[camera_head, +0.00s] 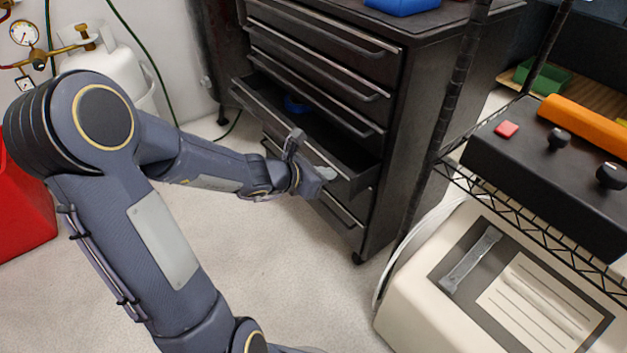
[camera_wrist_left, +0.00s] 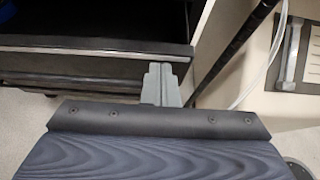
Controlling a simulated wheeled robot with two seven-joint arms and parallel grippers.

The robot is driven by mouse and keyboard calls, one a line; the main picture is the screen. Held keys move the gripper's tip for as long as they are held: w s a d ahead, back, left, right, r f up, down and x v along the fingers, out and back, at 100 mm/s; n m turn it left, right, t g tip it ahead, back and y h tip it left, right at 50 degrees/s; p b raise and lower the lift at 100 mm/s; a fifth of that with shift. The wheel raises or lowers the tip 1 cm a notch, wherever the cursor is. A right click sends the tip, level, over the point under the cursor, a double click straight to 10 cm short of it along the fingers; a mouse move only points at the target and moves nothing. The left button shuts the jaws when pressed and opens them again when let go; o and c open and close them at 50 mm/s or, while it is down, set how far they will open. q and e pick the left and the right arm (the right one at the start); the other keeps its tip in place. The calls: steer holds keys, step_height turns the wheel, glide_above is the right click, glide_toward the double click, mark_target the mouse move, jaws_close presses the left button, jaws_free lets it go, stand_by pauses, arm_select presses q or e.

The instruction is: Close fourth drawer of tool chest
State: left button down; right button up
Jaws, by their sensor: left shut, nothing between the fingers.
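The black tool chest (camera_head: 385,150) stands at the upper middle of the head view. Its fourth drawer from the top (camera_head: 340,147) is pulled out, with a blue item (camera_head: 297,104) inside. The drawers above it look shut. My left gripper (camera_head: 326,173) is shut and empty, at the right part of the open drawer's front. In the left wrist view its fingers (camera_wrist_left: 160,80) overlap the right end of the drawer's front edge (camera_wrist_left: 85,52). I cannot tell whether they touch it. My right gripper is not in view.
A black wire shelf (camera_head: 530,225) and a beige machine (camera_head: 400,315) stand to the right of the chest. A white gas cylinder (camera_head: 110,65) and a red container (camera_head: 25,215) are at the left. The pale floor (camera_head: 260,260) before the chest is clear.

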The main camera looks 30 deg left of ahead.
arm_select(q)
steer(key=shift+w+d+f, duration=0.25)
steer(key=shift+w+f, duration=0.1)
steer(key=shift+w, duration=0.3)
steer(key=w+d, duration=0.1)
steer(key=w, duration=0.1)
steer(key=w+d+b, duration=0.1)
steer(key=w, duration=0.2)
steer(key=w+d+b, duration=0.1)
steer(key=w, duration=0.2)
steer(key=shift+w+d, duration=0.1)
steer(key=shift+d, duration=0.15)
steer(key=shift+w, duration=0.25)
steer(key=shift+r, duration=0.2)
steer(key=shift+d, duration=0.1)
steer(key=shift+r, duration=0.1)
